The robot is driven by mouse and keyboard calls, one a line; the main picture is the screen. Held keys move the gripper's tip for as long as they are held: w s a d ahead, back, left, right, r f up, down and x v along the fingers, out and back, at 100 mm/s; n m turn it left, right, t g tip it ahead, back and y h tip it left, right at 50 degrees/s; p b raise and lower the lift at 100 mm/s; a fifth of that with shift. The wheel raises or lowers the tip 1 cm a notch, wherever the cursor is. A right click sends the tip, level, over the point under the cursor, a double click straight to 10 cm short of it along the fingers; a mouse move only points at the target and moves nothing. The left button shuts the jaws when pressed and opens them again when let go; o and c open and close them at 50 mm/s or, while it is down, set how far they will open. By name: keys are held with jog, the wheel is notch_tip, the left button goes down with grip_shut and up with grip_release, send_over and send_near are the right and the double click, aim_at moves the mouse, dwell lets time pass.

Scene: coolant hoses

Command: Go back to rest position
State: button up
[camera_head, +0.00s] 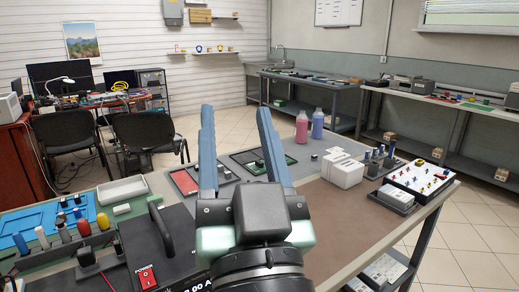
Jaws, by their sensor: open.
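My gripper (239,150) is in the middle of the camera_head view, above the brown workbench (335,203). Its two long blue fingers are spread apart and point away from me. Nothing shows held between them. Behind the fingers lie a red-lined tray (184,181) and a dark green-lined tray (280,164) on the bench. My gripper's body hides part of the bench below it.
A black power unit (160,255) with a handle stands close on the left. Pink (301,127) and blue (317,124) bottles stand at the bench's far edge. A white block (343,171) and white connector board (421,180) sit right. The bench's front right is clear.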

jog(key=s+d+r+t+h+p, duration=0.1)
jog(key=s+r+t+h+p, duration=0.1)
jog(key=r+p, duration=0.7)
jog(key=s+d+r+t+h+p, duration=0.1)
jog(key=r+p, duration=0.7)
jog(key=r, duration=1.2)
jog(key=shift+s+r+m+t+h+p, duration=0.15)
jog(key=shift+s+m+t+h+p, duration=0.3)
jog(key=shift+s, duration=0.8)
